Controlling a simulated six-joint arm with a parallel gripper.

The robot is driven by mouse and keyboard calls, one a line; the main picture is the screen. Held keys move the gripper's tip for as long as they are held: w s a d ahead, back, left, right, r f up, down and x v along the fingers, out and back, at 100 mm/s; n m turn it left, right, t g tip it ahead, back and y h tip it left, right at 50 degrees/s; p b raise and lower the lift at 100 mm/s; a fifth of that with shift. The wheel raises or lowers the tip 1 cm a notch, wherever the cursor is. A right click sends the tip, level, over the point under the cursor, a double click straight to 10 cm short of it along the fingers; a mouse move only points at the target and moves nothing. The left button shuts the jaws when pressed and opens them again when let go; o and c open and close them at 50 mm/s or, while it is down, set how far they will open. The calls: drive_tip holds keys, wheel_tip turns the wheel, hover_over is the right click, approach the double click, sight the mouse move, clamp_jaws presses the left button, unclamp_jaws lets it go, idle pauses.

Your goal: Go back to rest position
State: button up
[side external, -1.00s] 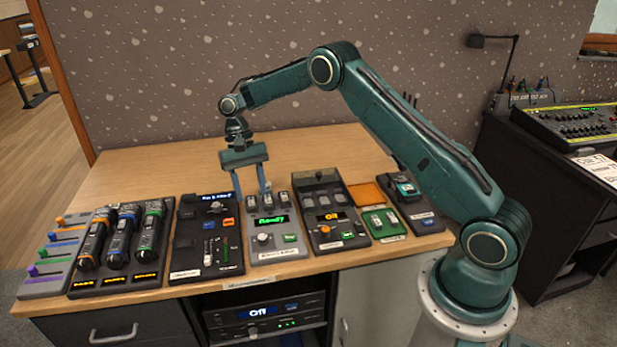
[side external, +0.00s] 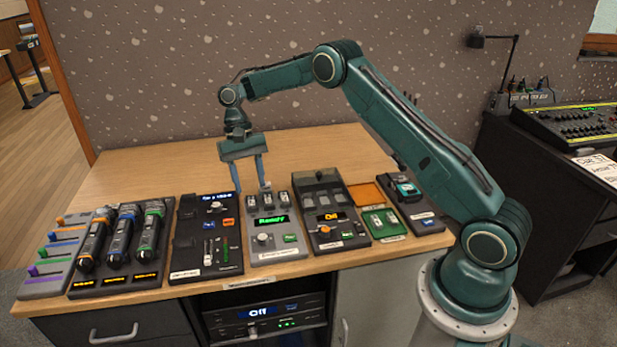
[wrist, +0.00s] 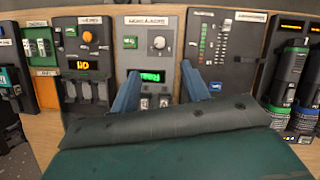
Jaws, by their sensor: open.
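My gripper (side external: 248,187) is open and empty in the side external view. Its two blue fingers point down, spread apart, over the back end of the light grey console (side external: 272,252) with the green "Ready" display (side external: 270,220). In the wrist view my open gripper (wrist: 157,85) frames the same console, whose display (wrist: 146,75) shows between the fingertips. The gripper body hides the lower part of the wrist view. I cannot tell whether a fingertip touches the console's rear switches.
A black fader panel (side external: 208,262) is left of the grey console, and an orange-display unit (side external: 328,240) is right. The wooden desk behind (side external: 150,170) is clear.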

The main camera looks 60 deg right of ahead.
drive_tip(key=s+a+r+n+t, duration=0.1)
drive_tip(key=s+a+r+t, duration=0.15)
drive_tip(key=s+r, duration=0.55)
drive_tip(key=s+a+r+n+t, duration=0.25)
drive_tip(key=s+r, duration=0.25)
drive_tip(key=r, duration=0.7)
drive_tip(key=s+d+n+t+h, duration=0.1)
drive_tip(key=s+t, duration=0.3)
drive_tip(key=s, duration=1.7)
drive_tip(key=shift+s+d+n+h, duration=0.2)
drive_tip(key=shift+s+n+h, duration=0.15)
drive_tip(key=shift+n+h, duration=0.4)
